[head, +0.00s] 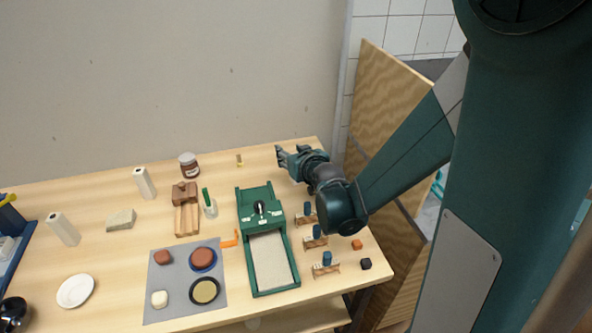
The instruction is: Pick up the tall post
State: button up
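Two pale, off-white upright posts stand on the wooden table at the left of the head view. One post (144,183) is at the back, left of a brown-labelled jar; the other post (63,229) is nearer the left edge and leans in the picture. They look similar in height, and I cannot tell which is the taller. My gripper (282,157) is above the back right of the table, far to the right of both posts. Its fingers point left and look spread apart, with nothing between them.
Between posts and gripper stand the jar (189,165), brown wooden blocks (186,194), a cup with a green tool (209,207) and a green tray device (257,205). A beige block (121,220) lies between the posts. A grey mat (160,316) and white plate (75,291) are in front.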

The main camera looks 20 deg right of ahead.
grip_shut()
dwell(0.3)
jog(key=shift+r, duration=0.1)
dwell(0.5)
notch_tip(320, 180, up, 10)
jog(key=p, duration=0.3)
dwell(0.4)
dwell(0.6)
